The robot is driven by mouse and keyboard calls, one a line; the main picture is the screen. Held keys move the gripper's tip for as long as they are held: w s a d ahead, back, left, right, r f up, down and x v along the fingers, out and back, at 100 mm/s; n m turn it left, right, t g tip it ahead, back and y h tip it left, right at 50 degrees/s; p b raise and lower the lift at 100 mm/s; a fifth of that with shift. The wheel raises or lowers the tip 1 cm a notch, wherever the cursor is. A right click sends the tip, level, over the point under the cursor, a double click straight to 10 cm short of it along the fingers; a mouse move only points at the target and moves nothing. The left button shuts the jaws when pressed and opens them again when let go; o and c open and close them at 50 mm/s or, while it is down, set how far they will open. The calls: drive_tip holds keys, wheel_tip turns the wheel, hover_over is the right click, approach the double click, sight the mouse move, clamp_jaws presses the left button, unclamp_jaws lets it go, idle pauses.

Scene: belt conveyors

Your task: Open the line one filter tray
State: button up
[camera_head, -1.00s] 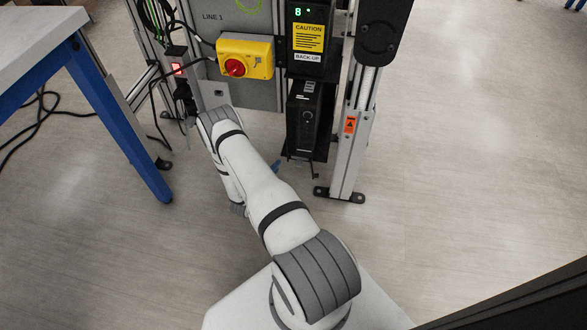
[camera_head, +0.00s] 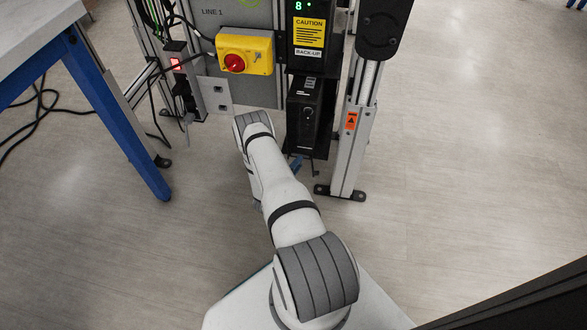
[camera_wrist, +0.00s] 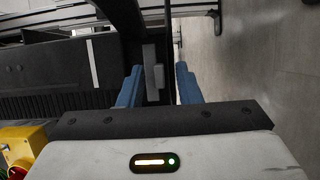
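In the wrist view, my gripper (camera_wrist: 160,86) has its two blue fingers apart, with a small grey tab or handle (camera_wrist: 153,75) showing between them. The tab lies nearer the left finger, with a gap to the right finger; I cannot tell whether it touches. It stands by a dark ribbed unit (camera_wrist: 50,80). In the head view, a black unit (camera_head: 304,112) hangs under the box with the caution label. A blue fingertip shows just below it; my arm hides the rest of the gripper. No filter tray label is readable, so I cannot tell which part is the tray.
A yellow box with a red rotary switch (camera_head: 245,52) is on the LINE 1 panel (camera_head: 262,95). An aluminium post (camera_head: 352,140) stands right of the black unit. A blue-legged table (camera_head: 115,110) and loose cables are at left. The floor at right is clear.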

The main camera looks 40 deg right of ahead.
drive_tip(key=shift+c, duration=0.5)
clamp_jaws()
